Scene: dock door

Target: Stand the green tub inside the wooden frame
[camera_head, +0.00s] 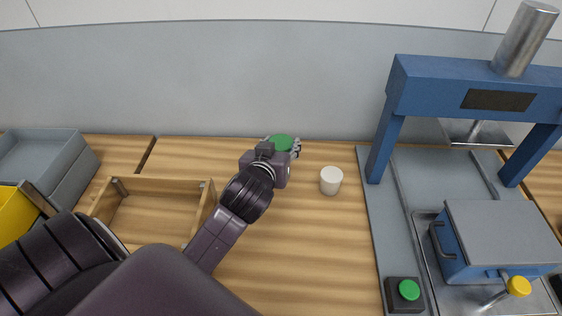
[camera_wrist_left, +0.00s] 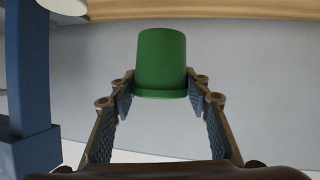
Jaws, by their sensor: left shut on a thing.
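The green tub (camera_head: 281,142) is near the back of the wooden table, in front of the grey wall. My left gripper (camera_head: 283,148) is shut on it. In the left wrist view the tub (camera_wrist_left: 161,62) sits between the fingertips (camera_wrist_left: 160,86), with a finger on each side. I cannot tell whether it is clear of the table. The wooden frame (camera_head: 160,184) lies on the table to the left of the gripper. Its inside looks empty where visible, and my arm hides part of its front and right side. My right gripper is not in view.
A white cup (camera_head: 331,180) stands just right of my gripper. A blue press (camera_head: 385,140) and a blue box (camera_head: 500,240) stand on a grey plate at right, with a green button (camera_head: 409,290). A grey bin (camera_head: 68,170) and a yellow bin (camera_head: 14,212) are at left.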

